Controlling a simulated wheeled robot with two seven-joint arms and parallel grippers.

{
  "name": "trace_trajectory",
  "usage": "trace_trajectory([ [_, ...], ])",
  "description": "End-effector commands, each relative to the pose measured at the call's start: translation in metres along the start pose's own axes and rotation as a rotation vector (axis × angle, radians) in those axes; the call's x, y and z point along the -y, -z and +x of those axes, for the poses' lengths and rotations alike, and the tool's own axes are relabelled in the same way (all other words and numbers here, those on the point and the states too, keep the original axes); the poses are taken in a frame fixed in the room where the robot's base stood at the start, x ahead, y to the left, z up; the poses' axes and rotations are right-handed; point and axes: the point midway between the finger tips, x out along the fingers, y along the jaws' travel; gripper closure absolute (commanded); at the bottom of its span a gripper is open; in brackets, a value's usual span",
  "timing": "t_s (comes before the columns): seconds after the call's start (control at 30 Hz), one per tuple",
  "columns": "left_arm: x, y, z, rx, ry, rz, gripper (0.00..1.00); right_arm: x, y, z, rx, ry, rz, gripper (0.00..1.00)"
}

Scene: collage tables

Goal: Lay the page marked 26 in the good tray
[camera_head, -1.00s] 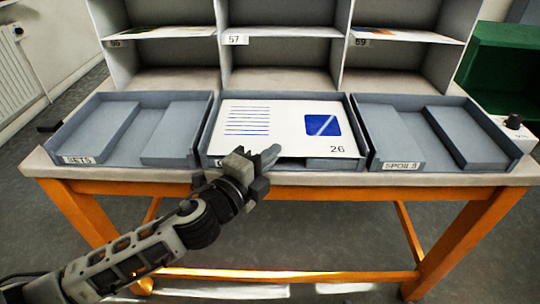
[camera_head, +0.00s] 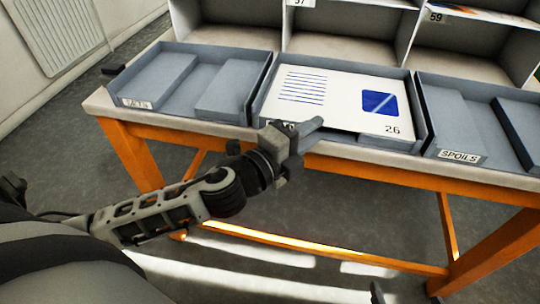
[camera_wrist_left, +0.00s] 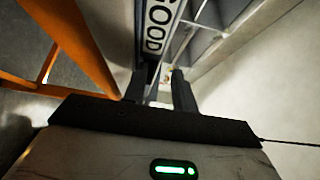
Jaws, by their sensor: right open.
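The page marked 26 (camera_head: 335,93), white with blue lines and a blue square, lies in the middle tray (camera_head: 420,118). Its front right part sits over a grey block inside the tray. The tray's front label (camera_wrist_left: 157,28) reads as GOOD in the left wrist view, its first letter partly cut off; my gripper mostly hides it in the head view. My left gripper (camera_head: 308,132) is at the tray's front edge, by the page's front edge. Its fingers (camera_wrist_left: 160,92) stand apart with nothing seen between them. Part of my right gripper (camera_head: 378,292) shows at the bottom edge.
The SETS tray (camera_head: 118,92) stands left and the SPOILS tray (camera_head: 430,130) right, both with grey blocks inside. Numbered shelves (camera_head: 345,47) rise behind. The orange-legged table (camera_head: 165,132) has open floor in front.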

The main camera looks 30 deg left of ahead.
Motion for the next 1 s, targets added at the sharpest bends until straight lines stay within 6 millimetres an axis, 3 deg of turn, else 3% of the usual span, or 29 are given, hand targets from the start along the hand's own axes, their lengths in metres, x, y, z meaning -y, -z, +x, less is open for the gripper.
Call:
trace_trajectory([
  [0.2, -0.002, 0.001, -0.046, -0.002, -0.003, 0.000, 0.73, -0.001, -0.009, 0.008, 0.017, 0.007, 0.005, 0.00],
  [0.5, -0.002, 0.000, -0.095, 0.000, -0.001, 0.000, 0.73, 0.000, -0.028, 0.022, 0.058, 0.022, 0.010, 0.00],
  [0.73, 0.000, 0.000, -0.117, 0.001, 0.003, -0.002, 0.73, 0.002, -0.034, 0.028, 0.077, 0.031, 0.011, 0.00],
  [1.0, 0.002, 0.000, -0.123, -0.001, 0.004, 0.002, 0.73, 0.003, -0.035, 0.028, 0.079, 0.036, 0.012, 0.00],
])
